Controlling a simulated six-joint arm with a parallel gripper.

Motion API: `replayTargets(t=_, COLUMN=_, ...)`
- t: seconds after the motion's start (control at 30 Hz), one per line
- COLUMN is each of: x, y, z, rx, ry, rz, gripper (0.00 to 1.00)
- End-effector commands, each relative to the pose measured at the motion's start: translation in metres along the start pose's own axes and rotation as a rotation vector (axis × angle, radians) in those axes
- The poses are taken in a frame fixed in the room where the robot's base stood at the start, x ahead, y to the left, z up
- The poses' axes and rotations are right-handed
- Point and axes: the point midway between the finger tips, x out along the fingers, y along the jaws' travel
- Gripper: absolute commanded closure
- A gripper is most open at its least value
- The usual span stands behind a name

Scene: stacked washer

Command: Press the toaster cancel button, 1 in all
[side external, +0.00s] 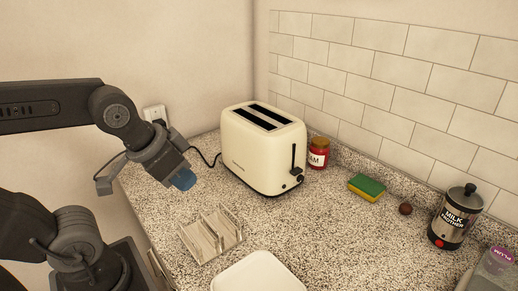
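The cream toaster (262,150) stands upright on the speckled counter, with two empty-looking dark slots on top. Its dark lever (293,158) is on the right-hand end face. A small dark control (299,179) sits low on that face; I cannot tell which control is the cancel button, and no label is readable. My gripper (184,180) is left of the toaster, above the counter and apart from it. Its end looks blue and points down. Its fingers are too small and too turned away to tell whether they are open or shut.
A slatted rack (214,234) and a white tray (258,274) lie in front of the toaster. A red jam jar (319,153), a sponge (367,188), a small dark ball (405,208) and a milk frother (455,218) stand to the right.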

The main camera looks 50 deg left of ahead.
Motion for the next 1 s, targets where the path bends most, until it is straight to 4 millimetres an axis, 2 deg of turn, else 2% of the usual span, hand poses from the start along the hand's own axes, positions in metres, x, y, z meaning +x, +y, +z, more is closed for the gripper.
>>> replayTargets(t=0.1, x=0.0000, y=0.0000, z=0.0000, rx=0.000, ry=0.000, rz=0.000, gripper=1.00)
replayTargets(t=1.0, x=0.0000, y=0.0000, z=0.0000, rx=0.000, ry=0.000, rz=0.000, gripper=1.00)
